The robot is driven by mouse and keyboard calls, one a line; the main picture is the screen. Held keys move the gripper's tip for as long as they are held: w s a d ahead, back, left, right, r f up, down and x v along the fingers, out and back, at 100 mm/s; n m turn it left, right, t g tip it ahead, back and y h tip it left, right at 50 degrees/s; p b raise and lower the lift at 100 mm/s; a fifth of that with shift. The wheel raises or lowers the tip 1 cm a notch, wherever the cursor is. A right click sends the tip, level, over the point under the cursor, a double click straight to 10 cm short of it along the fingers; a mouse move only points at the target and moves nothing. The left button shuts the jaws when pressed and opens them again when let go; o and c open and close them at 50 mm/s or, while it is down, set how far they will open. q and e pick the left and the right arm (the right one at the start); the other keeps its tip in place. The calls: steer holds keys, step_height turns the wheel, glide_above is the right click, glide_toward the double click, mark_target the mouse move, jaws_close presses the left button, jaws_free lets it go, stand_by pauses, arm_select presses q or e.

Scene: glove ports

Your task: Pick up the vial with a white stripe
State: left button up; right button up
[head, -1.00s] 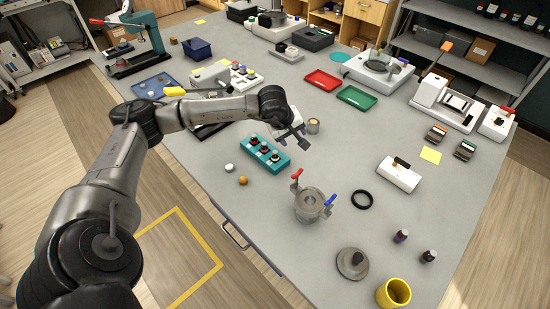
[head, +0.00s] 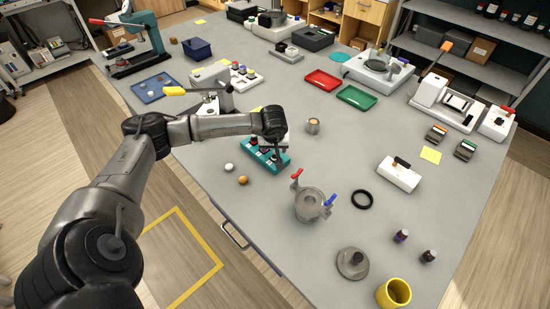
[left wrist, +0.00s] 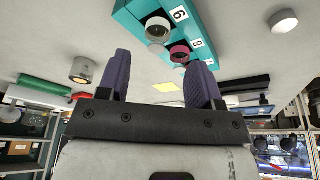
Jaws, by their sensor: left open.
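A teal rack (head: 268,158) holds several small dark-topped vials; the arm hides part of it. My left gripper (head: 281,144) is above the rack's far right end. In the left wrist view the gripper (left wrist: 159,60) is open, with nothing held between its purple fingers. A vial with a pale ring around its top (left wrist: 158,28) and a vial with a pink-red top (left wrist: 180,50) show in the rack, by labels reading like 9 and 8. Two loose dark vials, one with a purplish band (head: 402,236), one plain-looking (head: 429,256), stand at right. I cannot make out a white stripe.
A metal pot with red and blue clamps (head: 310,204) stands to the right, a small metal cup (head: 313,126) behind. Bare table lies between the cup and white device (head: 398,175).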

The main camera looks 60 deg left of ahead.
mark_target(275, 157)
arm_select(q)
steer(key=shift+x, duration=2.8)
steer(key=shift+w, duration=0.15)
steer(key=shift+c, duration=0.2)
steer(key=c, duration=0.9)
